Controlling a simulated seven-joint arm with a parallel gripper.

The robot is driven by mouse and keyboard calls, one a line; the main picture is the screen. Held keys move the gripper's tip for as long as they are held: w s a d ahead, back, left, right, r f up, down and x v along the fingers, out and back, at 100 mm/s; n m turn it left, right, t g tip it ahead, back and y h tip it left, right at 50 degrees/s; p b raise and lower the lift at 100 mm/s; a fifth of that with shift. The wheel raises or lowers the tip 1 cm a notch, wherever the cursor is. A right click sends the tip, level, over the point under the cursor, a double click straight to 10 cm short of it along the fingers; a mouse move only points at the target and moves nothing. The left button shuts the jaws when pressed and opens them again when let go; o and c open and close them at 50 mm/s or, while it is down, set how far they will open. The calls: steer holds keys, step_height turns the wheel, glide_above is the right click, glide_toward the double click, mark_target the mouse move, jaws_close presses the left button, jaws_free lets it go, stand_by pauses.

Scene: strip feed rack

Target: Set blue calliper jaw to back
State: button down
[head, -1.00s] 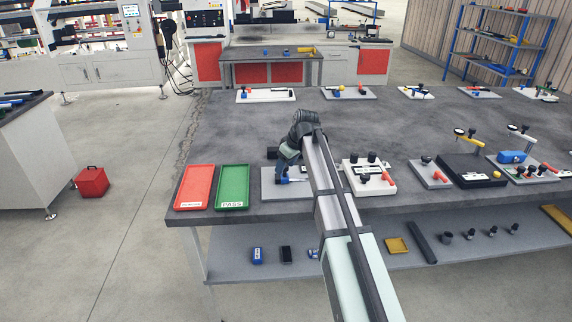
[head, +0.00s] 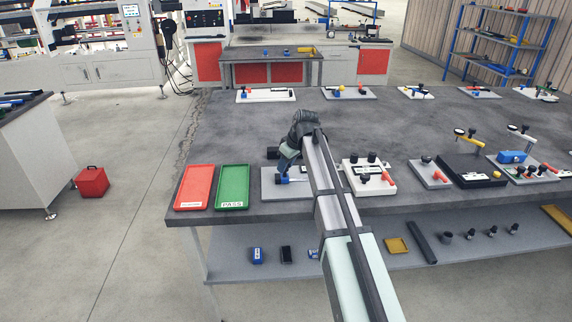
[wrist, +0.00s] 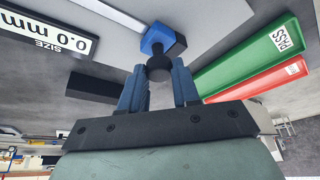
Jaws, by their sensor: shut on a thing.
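The blue calliper jaw (wrist: 156,38) is a small blue block with a black knob (wrist: 160,67) on it, on a pale grey plate. In the wrist view the knob sits between the two blue-grey fingertips of my gripper (wrist: 160,74), which is shut on it. In the head view my gripper (head: 284,174) is low over the grey plate (head: 270,186), and only a small bit of blue shows beside it. A black size display reading 0.0 mm (wrist: 42,34) is at the left in the wrist view. My arm hides much of the plate in the head view.
A green PASS tray (head: 232,187) and a red tray (head: 194,187) lie left of the plate. A white fixture with black knobs (head: 366,187) stands to the right of my arm.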

steer(key=d, duration=1)
steer(key=shift+d, duration=0.2)
steer(key=c, duration=0.9)
jaws_free()
steer(key=shift+d, duration=0.1)
steer(key=shift+o, duration=0.4)
steer(key=shift+s+r, duration=0.1)
steer(key=shift+r, duration=0.2)
steer(key=v, duration=1.3)
